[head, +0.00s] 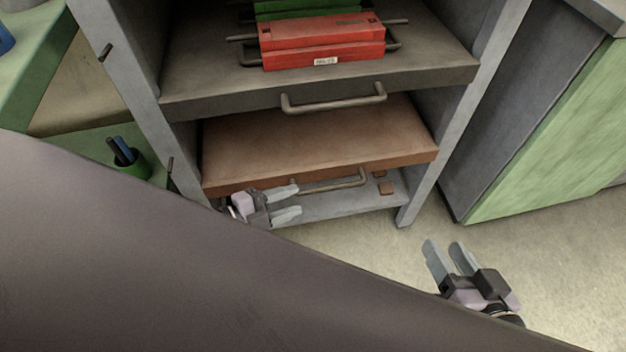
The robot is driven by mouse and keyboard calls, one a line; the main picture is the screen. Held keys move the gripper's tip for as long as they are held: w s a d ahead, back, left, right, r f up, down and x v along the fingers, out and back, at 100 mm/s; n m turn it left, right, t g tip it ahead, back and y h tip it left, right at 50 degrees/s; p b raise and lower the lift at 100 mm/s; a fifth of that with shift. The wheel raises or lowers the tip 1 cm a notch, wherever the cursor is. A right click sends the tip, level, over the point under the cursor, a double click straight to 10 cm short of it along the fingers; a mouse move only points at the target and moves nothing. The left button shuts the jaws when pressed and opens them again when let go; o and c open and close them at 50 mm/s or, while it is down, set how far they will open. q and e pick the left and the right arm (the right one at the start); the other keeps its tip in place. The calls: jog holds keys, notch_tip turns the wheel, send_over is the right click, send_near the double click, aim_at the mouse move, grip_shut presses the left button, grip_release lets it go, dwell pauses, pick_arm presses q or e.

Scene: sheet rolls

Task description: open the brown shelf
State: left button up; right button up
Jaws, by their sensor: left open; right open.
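The brown shelf (315,142) sits low in a grey rack, under a dark grey shelf. Its bare brown top shows, and a metal bar handle (338,182) is on its front edge. My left gripper (292,201) is at the left part of the brown shelf's front, close to the left end of the handle. Its fingers are apart and point right; I cannot tell whether they touch the handle. My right gripper (447,250) is open and empty, over the floor to the right of the rack.
The dark grey shelf (420,79) above has its own handle (335,98) and carries red boxes (320,36). A green-fronted cabinet (550,140) stands right. A green cup (128,163) stands left. A large dark surface covers the lower left. Floor (545,245) shows at right.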

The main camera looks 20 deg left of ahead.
aim_at(308, 193)
pick_arm(q)
jog(key=shift+w+a+f, duration=0.1)
jog(key=shift+w+f, duration=0.15)
jog(key=shift+w, duration=0.15)
jog(key=shift+b+x, duration=1.45)
jog(key=shift+x, duration=1.9)
jog(key=shift+c, duration=0.3)
grip_shut()
